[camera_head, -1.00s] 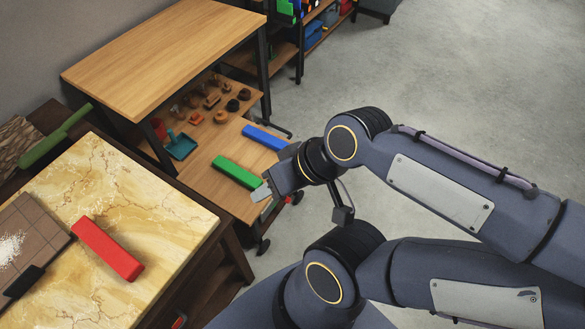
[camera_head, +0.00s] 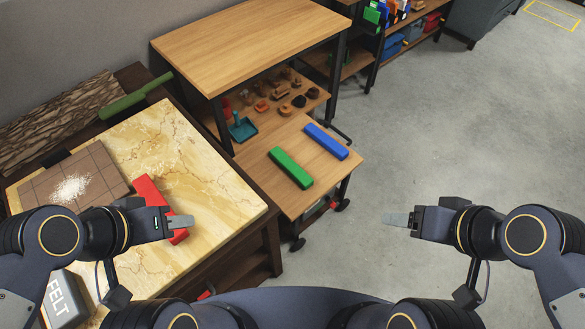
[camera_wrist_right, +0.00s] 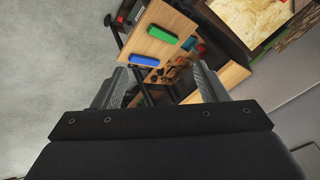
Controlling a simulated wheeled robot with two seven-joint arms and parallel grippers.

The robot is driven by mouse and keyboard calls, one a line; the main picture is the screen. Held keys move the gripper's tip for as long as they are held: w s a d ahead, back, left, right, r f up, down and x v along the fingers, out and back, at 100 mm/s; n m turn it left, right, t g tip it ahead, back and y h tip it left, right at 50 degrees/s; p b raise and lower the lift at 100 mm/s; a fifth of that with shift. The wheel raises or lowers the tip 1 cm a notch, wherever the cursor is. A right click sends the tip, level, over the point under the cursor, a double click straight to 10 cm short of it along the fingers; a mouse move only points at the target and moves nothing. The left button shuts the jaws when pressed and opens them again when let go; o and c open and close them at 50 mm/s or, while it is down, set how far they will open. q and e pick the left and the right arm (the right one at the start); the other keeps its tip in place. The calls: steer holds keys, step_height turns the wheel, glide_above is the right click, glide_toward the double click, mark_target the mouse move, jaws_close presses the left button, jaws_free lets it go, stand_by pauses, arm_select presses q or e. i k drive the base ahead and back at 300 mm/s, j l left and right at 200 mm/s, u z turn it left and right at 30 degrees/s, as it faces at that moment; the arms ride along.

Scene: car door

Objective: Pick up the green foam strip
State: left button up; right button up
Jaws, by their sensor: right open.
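The green foam strip (camera_head: 291,168) lies on the low wooden shelf (camera_head: 300,203), beside and apart from a blue strip (camera_head: 327,141). In the right wrist view the green strip (camera_wrist_right: 161,35) shows beyond the fingertips, with nothing between the fingers. My right gripper (camera_head: 396,219) is open and empty over the floor, to the right of the shelf and apart from the strip. My left gripper (camera_head: 181,222) is at the red strip (camera_head: 150,192) on the marble-topped table, covering part of it. I cannot tell whether it touches the red strip, or how its fingers stand.
A higher wooden tabletop (camera_head: 245,45) stands behind the shelf, over several small brown objects and a teal dustpan (camera_head: 242,127). The marble-topped table (camera_head: 225,195) stands left of the shelf. A grey FELT block (camera_head: 62,300) is at lower left. The floor (camera_head: 430,140) on the right is clear.

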mark_target(298, 174)
steer(key=i+l+u, duration=0.1)
steer(key=u, duration=1.55)
steer(key=l+u, duration=0.4)
steer(key=k+l+u, duration=0.15)
steer(key=l+u, duration=0.3)
steer(key=k+l+u, duration=0.2)
steer(key=l+u, duration=0.2)
steer(key=k+l+u, duration=0.1)
steer(key=k+l, duration=0.25)
steer(key=l, duration=0.15)
steer(key=k+l+u, duration=0.1)
steer(key=k+l, duration=0.25)
steer(key=l, duration=0.15)
